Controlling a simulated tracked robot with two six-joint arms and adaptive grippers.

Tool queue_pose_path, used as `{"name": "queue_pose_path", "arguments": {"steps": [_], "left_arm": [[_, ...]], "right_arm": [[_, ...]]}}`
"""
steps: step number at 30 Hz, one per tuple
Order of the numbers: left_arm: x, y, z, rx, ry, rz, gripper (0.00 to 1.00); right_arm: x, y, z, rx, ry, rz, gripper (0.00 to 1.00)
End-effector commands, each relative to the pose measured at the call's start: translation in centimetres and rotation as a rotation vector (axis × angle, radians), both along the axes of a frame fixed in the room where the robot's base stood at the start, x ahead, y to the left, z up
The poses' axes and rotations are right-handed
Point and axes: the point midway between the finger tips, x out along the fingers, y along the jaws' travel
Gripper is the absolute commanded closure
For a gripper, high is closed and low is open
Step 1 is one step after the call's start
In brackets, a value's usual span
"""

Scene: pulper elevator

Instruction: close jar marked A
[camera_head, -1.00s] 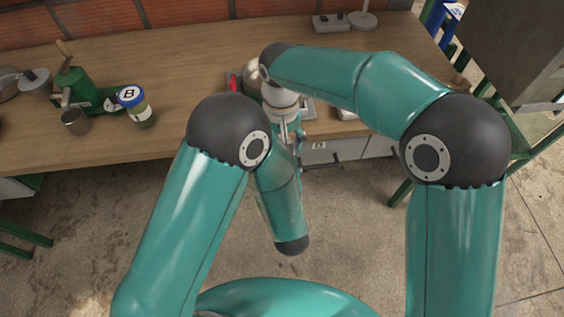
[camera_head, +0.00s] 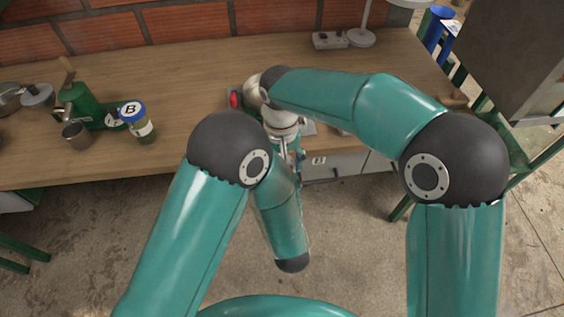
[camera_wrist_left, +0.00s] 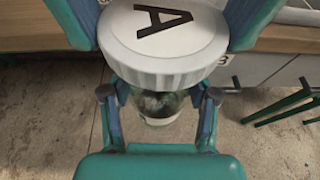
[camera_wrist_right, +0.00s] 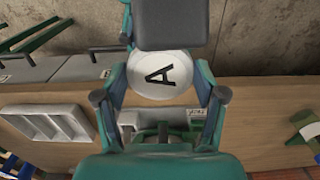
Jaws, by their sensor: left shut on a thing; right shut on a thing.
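The jar marked A (camera_wrist_left: 162,108) is glass with pale and dark contents. Its white lid with a black A (camera_wrist_left: 185,40) is over the mouth; I cannot tell how tightly it sits. My left gripper (camera_wrist_left: 158,94) is shut on the jar body, under the lid. My right gripper (camera_wrist_right: 163,82) is shut on the lid, seen from above between its fingers in the right wrist view. The jar is held upright in the air, in front of the table's edge.
A red object (camera_head: 235,100) lies near my arms. Drawers (camera_head: 335,167) are under the front edge.

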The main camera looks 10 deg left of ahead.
Motion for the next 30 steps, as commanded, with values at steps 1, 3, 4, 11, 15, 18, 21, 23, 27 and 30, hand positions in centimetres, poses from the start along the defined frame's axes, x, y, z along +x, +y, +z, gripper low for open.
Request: {"name": "queue_pose_path", "arguments": {"steps": [1,3,4,11,15,18,21,23,27,30], "left_arm": [[0.0,0.0,0.1,-0.001,-0.002,0.000,1.00],[0.0,0.0,0.1,-0.001,-0.002,0.000,1.00],[0.0,0.0,0.1,-0.001,-0.002,0.000,1.00],[0.0,0.0,0.1,-0.001,-0.002,0.000,1.00],[0.0,0.0,0.1,0.000,-0.002,0.000,1.00],[0.0,0.0,0.1,-0.001,-0.002,0.000,1.00],[0.0,0.0,0.1,0.000,-0.002,0.000,1.00],[0.0,0.0,0.1,0.000,-0.002,0.000,1.00],[0.0,0.0,0.1,0.000,-0.002,-0.001,1.00],[0.0,0.0,0.1,0.000,-0.002,-0.001,1.00]], "right_arm": [[0.0,0.0,-0.2,0.000,0.001,0.000,0.43],[0.0,0.0,-0.5,-0.001,0.002,0.000,0.43],[0.0,0.0,-0.6,-0.001,0.002,0.000,0.43],[0.0,0.0,-1.8,-0.001,0.001,-0.001,0.43],[0.0,0.0,-1.8,-0.001,0.001,-0.001,0.43],[0.0,0.0,-1.8,-0.001,0.000,-0.001,0.43],[0.0,0.0,-1.8,0.000,0.000,-0.001,0.43],[0.0,0.0,-1.8,0.000,0.000,-0.001,0.43],[0.0,0.0,-1.8,0.000,0.000,-0.001,0.43],[0.0,0.0,-1.9,0.000,0.001,-0.001,0.43]]}}
